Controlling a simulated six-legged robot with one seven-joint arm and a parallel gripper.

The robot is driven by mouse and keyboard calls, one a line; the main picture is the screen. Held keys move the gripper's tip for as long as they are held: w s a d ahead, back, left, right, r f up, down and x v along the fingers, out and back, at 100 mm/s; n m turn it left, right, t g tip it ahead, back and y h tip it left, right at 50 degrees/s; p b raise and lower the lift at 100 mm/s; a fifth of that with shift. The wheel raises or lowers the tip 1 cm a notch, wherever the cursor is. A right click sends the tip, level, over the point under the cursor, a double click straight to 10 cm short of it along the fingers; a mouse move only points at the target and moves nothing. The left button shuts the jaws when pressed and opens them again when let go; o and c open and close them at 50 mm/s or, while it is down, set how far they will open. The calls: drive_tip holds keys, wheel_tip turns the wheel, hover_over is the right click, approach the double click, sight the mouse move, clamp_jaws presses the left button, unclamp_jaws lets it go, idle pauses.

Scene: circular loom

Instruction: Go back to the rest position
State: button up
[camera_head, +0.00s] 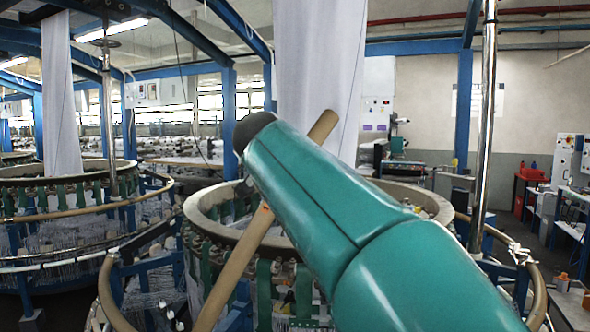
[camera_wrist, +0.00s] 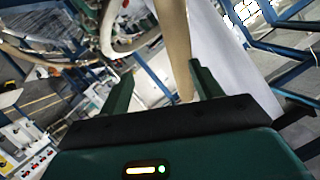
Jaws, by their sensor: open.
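My green arm (camera_head: 340,205) crosses the middle of the head view and ends there in a dark rounded cap. My gripper is not seen in that view. In the wrist view my gripper (camera_wrist: 162,70) is open, with its two green fingers spread apart. A long tan tube (camera_head: 240,262) slants behind my arm in the head view, in front of the circular loom (camera_head: 200,203). A tan tube also shows in the wrist view (camera_wrist: 174,38), reaching down between the fingers, nearer the right one. I cannot tell how far beyond the fingers it lies.
White fabric (camera_head: 318,60) hangs above the loom. A shiny upright pole (camera_head: 486,130) stands right of my arm. Another loom (camera_head: 60,215) stands at left, with a curved tan rail around it. A red container (camera_head: 518,207) and equipment stand at far right, past some open floor.

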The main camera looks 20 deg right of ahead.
drive_tip(key=s+a+f+n+g+y, duration=0.2)
drive_tip(key=s+a+f+n+y, duration=0.1)
drive_tip(key=s+f, duration=0.6)
drive_tip(key=s+a+f+n+g+y, duration=0.1)
drive_tip(key=s+a+f+n+y, duration=0.2)
drive_tip(key=s+f, duration=0.6)
drive_tip(key=s+a+f+n+g+y, duration=0.2)
drive_tip(key=s+a+f+n, duration=0.4)
drive_tip(key=f, duration=1.2)
drive_tip(key=s+n, duration=0.1)
drive_tip(key=s, duration=0.2)
drive_tip(key=shift+s+a+f+g+y, duration=0.2)
drive_tip(key=shift+a+f+g+y, duration=0.1)
drive_tip(key=shift+a+y, duration=0.1)
